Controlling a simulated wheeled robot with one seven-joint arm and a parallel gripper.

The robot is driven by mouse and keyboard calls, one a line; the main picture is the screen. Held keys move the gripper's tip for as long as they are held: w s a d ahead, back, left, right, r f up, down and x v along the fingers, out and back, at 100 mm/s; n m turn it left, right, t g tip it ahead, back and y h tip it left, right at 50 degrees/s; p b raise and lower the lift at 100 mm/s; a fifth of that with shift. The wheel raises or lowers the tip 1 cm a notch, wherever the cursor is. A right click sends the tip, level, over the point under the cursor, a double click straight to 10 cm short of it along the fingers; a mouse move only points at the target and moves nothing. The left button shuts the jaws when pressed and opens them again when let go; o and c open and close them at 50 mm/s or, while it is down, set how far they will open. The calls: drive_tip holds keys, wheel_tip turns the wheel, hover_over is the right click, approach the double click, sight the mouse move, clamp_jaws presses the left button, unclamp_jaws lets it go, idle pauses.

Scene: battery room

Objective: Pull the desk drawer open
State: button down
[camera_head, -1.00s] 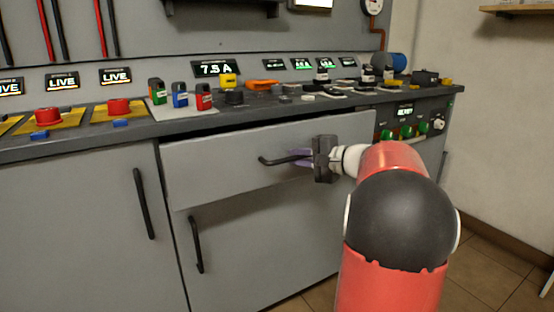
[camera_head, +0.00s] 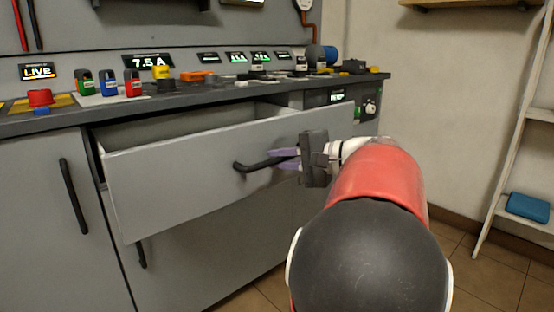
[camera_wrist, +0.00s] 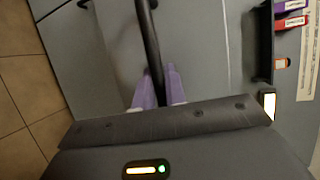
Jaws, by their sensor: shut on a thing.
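The grey desk drawer (camera_head: 190,175) stands partly out of the desk, and its hollow inside shows behind the front panel. Its black bar handle (camera_head: 258,164) runs across the panel. My gripper (camera_head: 285,158) is shut on this handle near its right part. In the wrist view the dark handle (camera_wrist: 149,45) passes between the two purple fingertips (camera_wrist: 158,88), one on each side of it. The far part of the handle inside the grip is hidden by the fingers.
The desk top (camera_head: 200,92) holds red, blue and green blocks, an orange tool and several small parts. A cabinet door with a black handle (camera_head: 73,196) is left of the drawer. A shelf rack with a blue box (camera_head: 528,207) stands at the right. Tiled floor (camera_head: 462,262) is clear there.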

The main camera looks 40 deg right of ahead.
idle(0.3)
drive_tip(key=c, duration=1.7)
unclamp_jaws()
drive_tip(key=shift+c, duration=0.2)
drive_tip(key=shift+s, duration=0.15)
drive_tip(key=v, duration=0.7)
drive_tip(key=shift+s+d+p, duration=0.15)
drive_tip(key=shift+s+p, duration=0.1)
drive_tip(key=shift+p, duration=0.2)
